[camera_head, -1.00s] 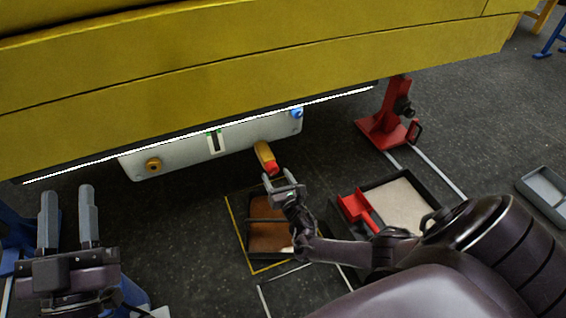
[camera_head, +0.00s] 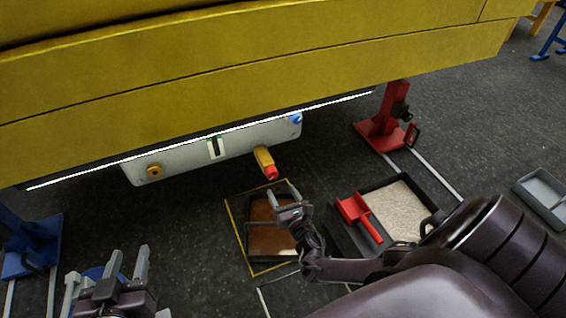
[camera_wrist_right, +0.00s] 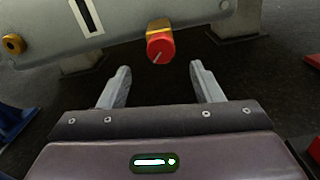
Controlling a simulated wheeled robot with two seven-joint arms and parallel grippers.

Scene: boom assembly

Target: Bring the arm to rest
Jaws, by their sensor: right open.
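My right gripper (camera_head: 283,193) is open and empty over the brown-floored tray in the head view. In the right wrist view its two fingers (camera_wrist_right: 161,86) stand apart with nothing between them. A yellow knob with a red end (camera_head: 265,163) sticks out of the grey panel (camera_head: 190,158) just beyond the fingertips, apart from them. It also shows in the right wrist view (camera_wrist_right: 160,45). My left gripper (camera_head: 125,268) is low at the bottom left of the head view, fingers spread, with nothing seen between them.
A large yellow boom (camera_head: 250,75) spans the top. A brown tray (camera_head: 250,258) lies in a yellow floor outline. A tray of pale grains (camera_head: 405,205) and a red scoop (camera_head: 355,210) lie to its right. A red stand (camera_head: 385,130) and a blue stand (camera_head: 35,245) flank the panel.

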